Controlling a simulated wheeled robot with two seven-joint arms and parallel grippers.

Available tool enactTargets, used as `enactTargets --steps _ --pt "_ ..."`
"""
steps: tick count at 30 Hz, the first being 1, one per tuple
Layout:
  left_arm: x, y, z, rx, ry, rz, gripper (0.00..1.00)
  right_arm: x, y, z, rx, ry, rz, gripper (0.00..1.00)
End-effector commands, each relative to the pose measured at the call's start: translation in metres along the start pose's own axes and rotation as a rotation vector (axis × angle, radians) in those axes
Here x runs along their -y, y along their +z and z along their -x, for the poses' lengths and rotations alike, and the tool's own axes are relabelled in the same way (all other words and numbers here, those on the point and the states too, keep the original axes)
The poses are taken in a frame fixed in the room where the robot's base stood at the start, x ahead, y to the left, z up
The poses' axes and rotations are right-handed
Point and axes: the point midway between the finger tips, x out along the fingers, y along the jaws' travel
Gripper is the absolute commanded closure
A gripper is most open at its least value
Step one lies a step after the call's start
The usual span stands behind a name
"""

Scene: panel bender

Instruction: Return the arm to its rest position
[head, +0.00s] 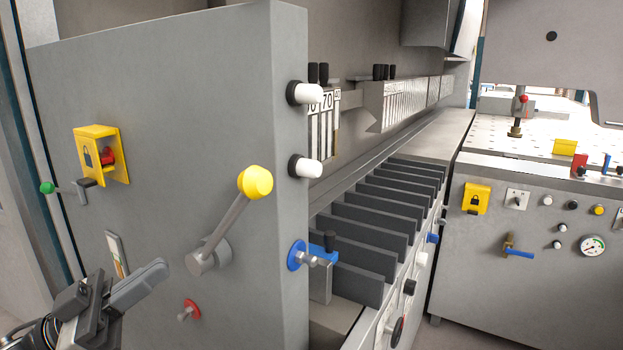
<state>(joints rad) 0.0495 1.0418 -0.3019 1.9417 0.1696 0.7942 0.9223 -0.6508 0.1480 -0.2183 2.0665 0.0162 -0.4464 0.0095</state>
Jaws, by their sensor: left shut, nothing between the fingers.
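My left gripper (140,287) shows at the lower left of the head view, its fingers together and empty. It points up and to the right, in front of the grey side panel of the machine (170,130). A lever with a yellow knob (255,182) stands on that panel, up and to the right of the gripper. The gripper looks apart from the lever, and I cannot tell how far it is from the panel face. My right gripper is not in view.
The panel also carries a yellow lockout box (103,155), a green-knobbed lever (48,188), a red knob (188,310) and a blue handle (312,255) at its edge. A rack of dark plates (370,235) lies behind. A control panel (530,210) stands at the right.

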Motion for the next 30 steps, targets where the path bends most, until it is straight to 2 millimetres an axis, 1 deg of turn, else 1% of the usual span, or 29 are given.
enactTargets --steps 1,2,4,5,6,7,8,9,11,12,15,18,21,24,30 --pt "0.000 0.026 0.005 0.017 -0.090 0.007 1.00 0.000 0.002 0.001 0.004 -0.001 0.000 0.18" --pt "0.000 0.042 0.008 0.037 -0.147 0.003 1.00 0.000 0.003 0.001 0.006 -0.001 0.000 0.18" --pt "-0.002 0.083 0.019 0.106 -0.295 -0.003 1.00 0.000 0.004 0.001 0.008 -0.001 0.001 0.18" --pt "-0.005 0.103 0.026 0.148 -0.362 -0.004 1.00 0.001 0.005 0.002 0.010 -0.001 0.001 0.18" --pt "-0.010 0.131 0.037 0.217 -0.453 -0.003 1.00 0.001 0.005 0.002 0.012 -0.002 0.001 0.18" --pt "-0.017 0.151 0.046 0.277 -0.519 0.001 1.00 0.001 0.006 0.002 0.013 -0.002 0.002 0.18" --pt "-0.024 0.170 0.056 0.341 -0.578 0.004 1.00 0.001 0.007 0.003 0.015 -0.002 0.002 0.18" --pt "-0.035 0.194 0.070 0.429 -0.647 0.013 1.00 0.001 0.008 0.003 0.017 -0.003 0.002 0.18" --pt "-0.056 0.225 0.090 0.565 -0.730 0.031 1.00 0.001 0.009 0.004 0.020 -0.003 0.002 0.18" --pt "-0.071 0.243 0.103 0.654 -0.771 0.048 1.00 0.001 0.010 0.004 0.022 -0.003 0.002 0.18" --pt "-0.106 0.275 0.131 0.843 -0.832 0.092 1.00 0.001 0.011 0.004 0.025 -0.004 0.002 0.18" --pt "-0.134 0.293 0.149 0.976 -0.854 0.130 1.00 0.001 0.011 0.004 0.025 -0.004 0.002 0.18" --pt "-0.149 0.301 0.158 1.047 -0.857 0.151 1.00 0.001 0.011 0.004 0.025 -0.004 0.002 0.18" --pt "-0.154 0.303 0.161 1.071 -0.857 0.158 1.00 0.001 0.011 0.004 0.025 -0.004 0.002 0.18" --pt "-0.154 0.303 0.161 1.070 -0.856 0.157 1.00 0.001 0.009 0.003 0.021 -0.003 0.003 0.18"
